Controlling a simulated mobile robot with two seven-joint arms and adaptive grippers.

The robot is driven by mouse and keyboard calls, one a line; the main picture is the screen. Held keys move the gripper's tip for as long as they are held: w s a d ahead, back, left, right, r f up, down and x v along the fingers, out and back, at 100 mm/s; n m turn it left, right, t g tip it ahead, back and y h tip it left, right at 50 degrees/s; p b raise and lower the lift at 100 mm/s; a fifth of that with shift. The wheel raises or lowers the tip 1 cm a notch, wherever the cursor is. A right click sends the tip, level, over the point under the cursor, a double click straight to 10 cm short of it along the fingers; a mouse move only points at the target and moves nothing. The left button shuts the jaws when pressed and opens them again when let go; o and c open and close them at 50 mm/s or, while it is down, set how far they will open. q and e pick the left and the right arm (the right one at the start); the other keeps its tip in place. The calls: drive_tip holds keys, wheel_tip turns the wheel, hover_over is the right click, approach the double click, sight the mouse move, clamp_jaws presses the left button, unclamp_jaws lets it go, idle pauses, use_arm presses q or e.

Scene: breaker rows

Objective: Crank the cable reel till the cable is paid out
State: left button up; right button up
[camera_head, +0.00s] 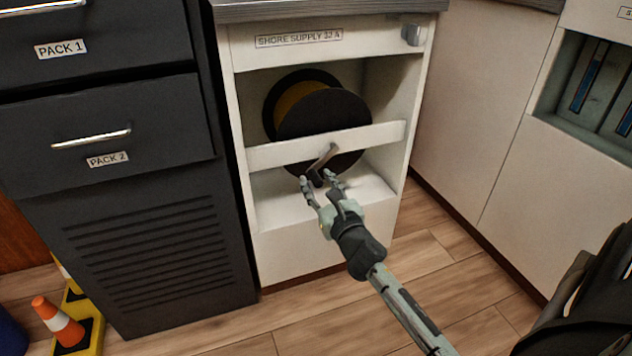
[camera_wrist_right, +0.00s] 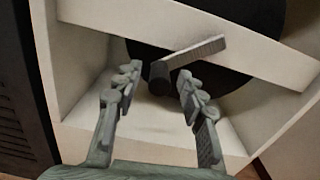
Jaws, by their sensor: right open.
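The cable reel (camera_head: 322,113) has black flanges with yellow cable between them, and sits inside a white cabinet (camera_head: 328,233) behind a white crossbar (camera_head: 375,136). Its crank (camera_head: 325,157) is a grey arm in front of the crossbar, slanting down to a dark knob at its lower left end. My right gripper (camera_head: 317,178) is open at the crank's lower end. In the right wrist view the dark knob (camera_wrist_right: 159,76) lies between the tips of the open right gripper (camera_wrist_right: 155,82), with gaps on both sides. My left gripper is not in view.
A dark drawer unit (camera_head: 150,240) stands against the cabinet's left side. White panels (camera_head: 455,130) run along the right. An orange and white cone (camera_head: 58,322) stands at the lower left. Wooden floor (camera_head: 430,270) lies in front.

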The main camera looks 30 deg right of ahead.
drive_tip(key=shift+w+d, duration=0.1)
drive_tip(key=shift+w, duration=0.3)
clamp_jaws()
